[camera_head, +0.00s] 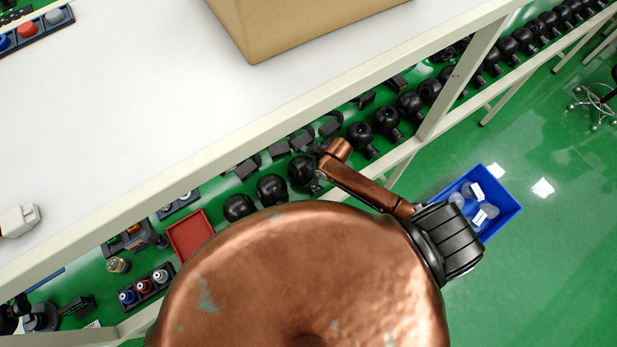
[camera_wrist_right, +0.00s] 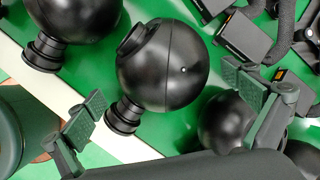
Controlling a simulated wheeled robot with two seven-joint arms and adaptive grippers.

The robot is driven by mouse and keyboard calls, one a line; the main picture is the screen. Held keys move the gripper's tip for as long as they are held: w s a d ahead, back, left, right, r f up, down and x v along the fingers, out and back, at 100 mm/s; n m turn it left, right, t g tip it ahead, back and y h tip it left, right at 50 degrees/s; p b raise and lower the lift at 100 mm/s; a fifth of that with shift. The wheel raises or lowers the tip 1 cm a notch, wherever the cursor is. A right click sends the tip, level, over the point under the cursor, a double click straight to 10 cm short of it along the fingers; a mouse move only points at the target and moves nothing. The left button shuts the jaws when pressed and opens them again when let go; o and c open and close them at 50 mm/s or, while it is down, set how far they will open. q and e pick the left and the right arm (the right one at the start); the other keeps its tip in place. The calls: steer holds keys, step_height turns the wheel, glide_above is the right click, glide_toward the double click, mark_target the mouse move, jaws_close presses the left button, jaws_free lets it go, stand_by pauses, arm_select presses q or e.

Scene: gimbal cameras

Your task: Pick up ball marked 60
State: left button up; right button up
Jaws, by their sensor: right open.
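No ball with a readable 60 shows. Pale, see-through rounded things (camera_head: 462,199) with white labels lie in the blue bin (camera_head: 506,218) at the right of the head view. The labels are too small to read. My right gripper (camera_wrist_right: 168,98) is open in the right wrist view, its two padded fingers wide apart with nothing held. Behind the gap is a black ball-shaped camera (camera_wrist_right: 165,65), seemingly apart from the fingers. In the head view my copper arm parts fill the lower centre, and I cannot clearly make out the fingertips. My left gripper is not in view.
A white table (camera_head: 130,130) fills the upper left, with a cardboard box (camera_head: 300,25) on it. Below its edge, a lower shelf holds several black ball cameras (camera_head: 386,120) and a red tray (camera_head: 190,235). Green floor (camera_head: 560,270) is clear around the blue bin.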

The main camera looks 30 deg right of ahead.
steer(key=x, duration=0.4)
steer(key=shift+w+d+f, duration=0.1)
steer(key=shift+d, duration=0.1)
steer(key=c, duration=1.6)
